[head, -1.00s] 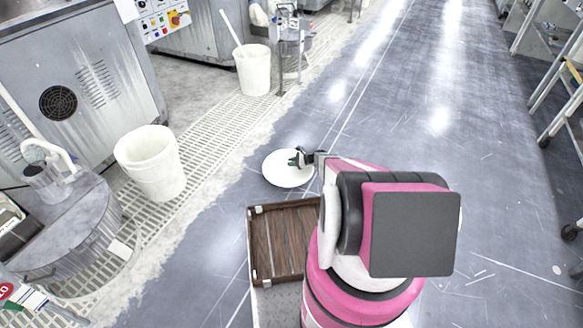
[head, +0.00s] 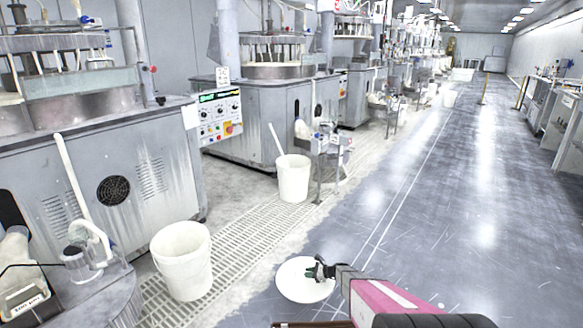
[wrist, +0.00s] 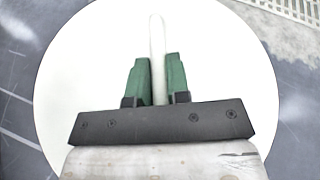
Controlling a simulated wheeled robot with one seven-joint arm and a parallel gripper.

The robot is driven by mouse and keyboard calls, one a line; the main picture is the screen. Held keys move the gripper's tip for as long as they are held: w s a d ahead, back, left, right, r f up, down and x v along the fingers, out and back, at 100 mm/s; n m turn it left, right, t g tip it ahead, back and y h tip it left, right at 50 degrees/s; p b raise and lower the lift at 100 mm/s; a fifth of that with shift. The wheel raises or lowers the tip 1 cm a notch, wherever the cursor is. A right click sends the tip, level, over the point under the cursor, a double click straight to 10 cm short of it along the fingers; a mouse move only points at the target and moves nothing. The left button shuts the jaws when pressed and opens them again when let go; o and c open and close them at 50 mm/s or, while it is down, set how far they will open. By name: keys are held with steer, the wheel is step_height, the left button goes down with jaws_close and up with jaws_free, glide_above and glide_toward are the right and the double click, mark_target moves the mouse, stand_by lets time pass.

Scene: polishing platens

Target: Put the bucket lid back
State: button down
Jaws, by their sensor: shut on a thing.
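The round white lid (head: 304,281) is in the head view at the lower middle, with the grey floor around it. In the wrist view the lid (wrist: 90,70) fills most of the picture. My gripper (head: 320,268) is over the lid; in the wrist view my gripper (wrist: 158,75) has its green fingers shut on the lid's white upright handle (wrist: 157,45). A white bucket (head: 182,262) with an open top stands to the left on the floor grating. A second white bucket (head: 293,179) farther back has a stick rising from it.
A grey machine (head: 100,180) stands behind the near bucket. A metal stand (head: 328,160) is beside the far bucket. The floor grating (head: 240,235) runs along the machines. The grey aisle floor (head: 450,220) to the right is clear.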

steer(key=s+d+r+m+t, duration=0.1)
steer(key=s+d+r, duration=0.1)
steer(key=r, duration=1)
steer(key=s+d+r, duration=0.2)
steer(key=r, duration=0.9)
steer(key=s+d+r+m+t, duration=0.1)
steer(key=s+r, duration=0.1)
steer(key=r, duration=1)
steer(key=s+d+r, duration=0.1)
steer(key=s+r, duration=0.4)
steer(key=r, duration=0.3)
steer(key=s+r+m+t+h, duration=0.1)
steer(key=s+r, duration=0.4)
steer(key=r, duration=0.2)
steer(key=s+d+r, duration=0.1)
steer(key=s+r, duration=0.3)
steer(key=r, duration=0.4)
steer(key=shift+s+d+r+t+h, duration=0.3)
steer(key=shift+s+d+h, duration=0.05)
steer(key=shift+s+h, duration=0.05)
steer(key=shift+a, duration=0.15)
